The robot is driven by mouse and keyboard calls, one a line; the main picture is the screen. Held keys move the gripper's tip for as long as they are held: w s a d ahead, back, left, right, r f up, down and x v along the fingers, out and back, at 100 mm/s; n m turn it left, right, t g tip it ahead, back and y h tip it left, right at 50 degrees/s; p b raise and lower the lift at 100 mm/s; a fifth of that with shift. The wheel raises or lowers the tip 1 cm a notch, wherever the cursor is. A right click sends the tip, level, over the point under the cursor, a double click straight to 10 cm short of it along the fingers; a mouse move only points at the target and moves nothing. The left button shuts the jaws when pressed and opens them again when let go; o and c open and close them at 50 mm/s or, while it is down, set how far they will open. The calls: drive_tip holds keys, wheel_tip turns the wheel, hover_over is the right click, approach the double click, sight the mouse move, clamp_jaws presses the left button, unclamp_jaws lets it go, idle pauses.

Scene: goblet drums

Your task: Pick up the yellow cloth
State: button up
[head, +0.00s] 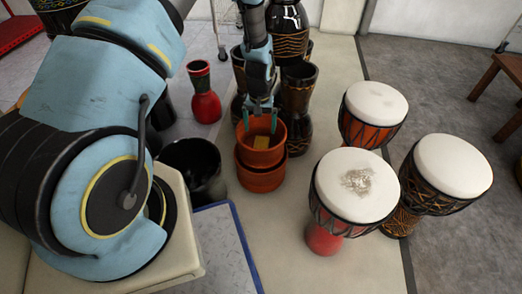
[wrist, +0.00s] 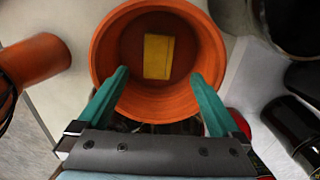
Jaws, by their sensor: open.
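The yellow cloth (wrist: 158,57) lies folded in a small rectangle inside an orange clay pot (wrist: 104,62), on the pot's inner floor. In the head view the cloth (head: 261,142) shows as a small yellow patch inside the upper of two stacked orange pots (head: 260,158). My gripper (wrist: 163,78) is open and empty, with its two teal fingers spread over the near part of the pot's mouth. In the head view my gripper (head: 261,122) points down at the pot opening. The cloth lies beyond the fingertips in the wrist view, apart from them. The exact height of the fingertips over it is hard to tell.
Dark patterned drums (head: 298,108) stand close behind and beside the pots. A black pot (head: 196,168) stands to the left, and a red vase-shaped drum (head: 204,92) behind it. White-topped drums (head: 357,186) stand to the right. Some pale floor is clear in front of the pots.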

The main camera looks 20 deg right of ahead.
sight(261, 145)
drive_tip(key=f+b, duration=0.3)
drive_tip(key=f, duration=0.6)
drive_tip(key=shift+d+f, duration=0.1)
drive_tip(key=shift+d, duration=0.1)
drive_tip(key=c, duration=1.5)
wheel_tip(261, 145, up, 10)
drive_tip(key=p, duration=0.3)
drive_tip(key=shift+c, duration=0.2)
